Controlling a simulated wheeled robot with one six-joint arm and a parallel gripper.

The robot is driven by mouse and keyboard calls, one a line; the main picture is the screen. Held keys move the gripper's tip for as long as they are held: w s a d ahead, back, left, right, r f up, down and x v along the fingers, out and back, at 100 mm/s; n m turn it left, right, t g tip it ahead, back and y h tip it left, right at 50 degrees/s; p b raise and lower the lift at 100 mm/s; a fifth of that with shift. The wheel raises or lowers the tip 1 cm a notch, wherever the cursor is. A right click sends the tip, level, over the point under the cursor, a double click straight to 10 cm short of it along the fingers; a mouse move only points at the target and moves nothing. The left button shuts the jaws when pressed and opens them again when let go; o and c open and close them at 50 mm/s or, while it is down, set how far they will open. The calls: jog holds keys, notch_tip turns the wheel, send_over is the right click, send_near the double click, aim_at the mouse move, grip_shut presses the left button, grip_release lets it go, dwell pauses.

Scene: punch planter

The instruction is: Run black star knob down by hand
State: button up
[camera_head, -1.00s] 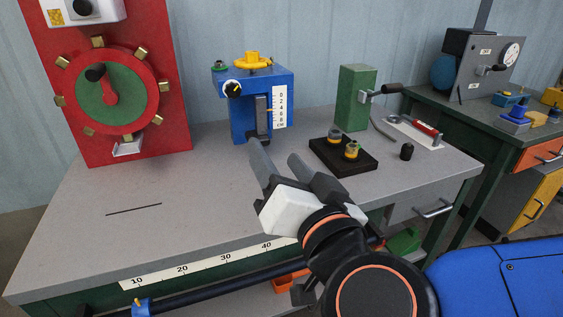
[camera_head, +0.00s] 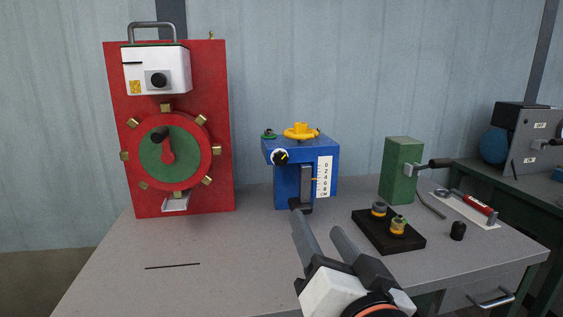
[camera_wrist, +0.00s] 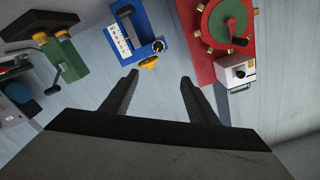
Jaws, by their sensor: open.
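No plainly star-shaped black knob can be made out. Dark candidates are a small black knob (camera_head: 458,230) standing on the bench at right, a round black knob (camera_head: 158,79) on the white box, and a black-and-white dial (camera_head: 280,157) on the blue device (camera_head: 307,153). The blue device carries a yellow handwheel (camera_head: 301,131) on top and a number scale. My gripper (camera_head: 317,222) is open and empty, its fingers appearing just below the blue device in the head view. In the wrist view the open fingers (camera_wrist: 160,78) point toward the blue device (camera_wrist: 143,28) and its yellow handwheel (camera_wrist: 149,63).
A red panel (camera_head: 218,110) with a green dial stands left. Right of the blue device are a black block (camera_head: 375,233) with two knobs, a green post (camera_head: 401,171) with a crank, and a red-handled tool (camera_head: 473,203). The bench's front left (camera_head: 200,240) is clear except a dark slot.

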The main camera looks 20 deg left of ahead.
jog(key=w+a+n, duration=0.2)
jog(key=w+a, duration=0.3)
jog(key=w, duration=0.1)
jog(key=n, duration=0.2)
send_near(281, 160)
jog(key=x, duration=0.8)
jog(key=shift+w+a, duration=0.25)
jog(key=shift+w, duration=0.1)
jog(key=c, duration=1)
